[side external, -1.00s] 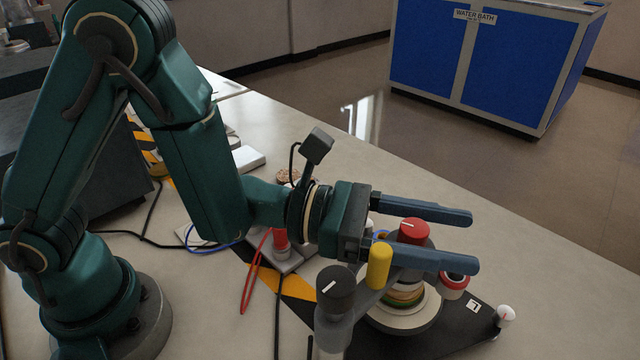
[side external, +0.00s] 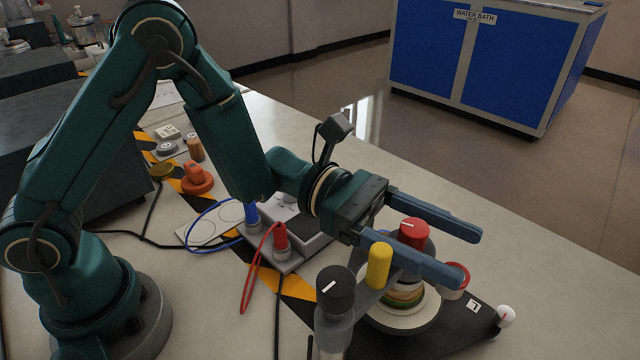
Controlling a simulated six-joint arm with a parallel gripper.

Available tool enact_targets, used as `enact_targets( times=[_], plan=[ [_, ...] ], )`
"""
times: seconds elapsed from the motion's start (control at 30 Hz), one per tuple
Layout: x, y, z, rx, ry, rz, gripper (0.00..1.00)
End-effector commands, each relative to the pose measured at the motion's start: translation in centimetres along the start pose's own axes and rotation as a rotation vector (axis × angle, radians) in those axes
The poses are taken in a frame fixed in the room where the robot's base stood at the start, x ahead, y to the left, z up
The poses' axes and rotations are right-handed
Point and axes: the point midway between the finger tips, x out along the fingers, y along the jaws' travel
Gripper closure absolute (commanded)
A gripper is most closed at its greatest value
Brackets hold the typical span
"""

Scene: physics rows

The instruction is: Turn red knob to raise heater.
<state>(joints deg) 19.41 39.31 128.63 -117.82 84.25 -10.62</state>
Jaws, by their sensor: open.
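The red knob (side external: 413,234) is a short upright cylinder with a white mark on its top, above the round heater apparatus. My gripper (side external: 471,255) is open, its two blue-grey fingers pointing right. In the picture the red knob shows between the fingers, which reach past it; I cannot tell whether either touches it. The near finger hides part of the apparatus. The round base with coloured coils (side external: 404,294), which may be the heater, sits below the knob.
A yellow post (side external: 379,266) and a black knob (side external: 336,287) stand close to the near finger. A red-rimmed white knob (side external: 455,280) is by its tip. A white knob (side external: 505,316) is on the black base.

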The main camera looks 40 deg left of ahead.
Motion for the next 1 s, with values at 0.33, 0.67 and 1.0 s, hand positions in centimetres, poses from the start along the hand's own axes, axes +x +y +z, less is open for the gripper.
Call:
enact_targets(
  times=[0.33, 0.67, 1.0],
  plan=[
    [-0.1, -0.6, -0.1, 0.001, -0.001, -0.260, 0.33],
    [-0.5, -1.2, -0.1, 0.000, 0.000, -0.472, 0.33],
    [-5.1, 1.0, 2.0, 0.064, 0.002, -0.464, 0.33]
  ],
)
